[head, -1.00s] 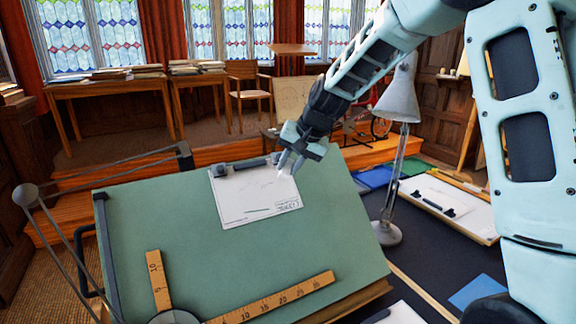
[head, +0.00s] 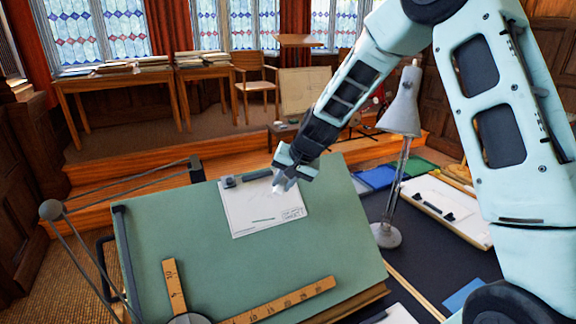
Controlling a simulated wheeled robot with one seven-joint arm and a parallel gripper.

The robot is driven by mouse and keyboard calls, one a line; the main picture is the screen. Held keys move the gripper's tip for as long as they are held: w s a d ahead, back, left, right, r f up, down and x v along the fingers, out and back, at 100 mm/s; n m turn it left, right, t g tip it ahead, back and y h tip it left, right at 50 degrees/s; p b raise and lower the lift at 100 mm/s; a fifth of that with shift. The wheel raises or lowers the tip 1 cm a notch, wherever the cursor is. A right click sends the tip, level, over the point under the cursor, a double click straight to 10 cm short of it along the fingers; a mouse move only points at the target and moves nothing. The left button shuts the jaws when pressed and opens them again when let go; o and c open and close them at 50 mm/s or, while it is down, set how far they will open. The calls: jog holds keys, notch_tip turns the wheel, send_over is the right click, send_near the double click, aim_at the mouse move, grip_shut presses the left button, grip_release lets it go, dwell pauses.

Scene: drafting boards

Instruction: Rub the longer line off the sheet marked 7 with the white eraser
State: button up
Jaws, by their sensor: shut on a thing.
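A white sheet (head: 243,207) lies clipped to the upper part of the tilted green drafting board (head: 180,230). A short greenish line (head: 264,220) shows near its lower edge. Another mark higher on the sheet is very faint and partly behind my gripper. The lettering at the lower right corner is too small to read. My gripper (head: 281,182) is shut on the white eraser (head: 277,190), of which only a small pale end shows. The eraser is over the upper right of the sheet, at or close to the paper; I cannot tell whether it touches.
Dark clips (head: 247,177) hold the sheet's top edge. A drafting arm with wooden rulers (head: 290,299) lies across the lower board. A grey lamp (head: 400,112) stands to the right. Another board with a white sheet (head: 440,203) lies beyond it.

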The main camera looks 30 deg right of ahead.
jog(key=shift+a+f, duration=0.1)
jog(key=shift+a, duration=0.05)
jog(key=shift+w+f, duration=0.4)
jog(key=shift+f, duration=0.15)
jog(key=shift+w+f, duration=1.6)
jog(key=shift+w, duration=0.05)
jog(key=shift+w+f+b, duration=0.45)
jog(key=shift+w+f, duration=0.25)
jog(key=shift+s+d+b, duration=0.15)
jog(key=shift+d+b, duration=0.75)
jog(key=shift+d, duration=1.05)
jog(key=shift+a+p, duration=0.35)
jog(key=shift+a, duration=1.6)
jog(key=shift+d+f+b, duration=0.2)
jog(key=shift+d+b, duration=0.7)
jog(key=shift+d, duration=1.2)
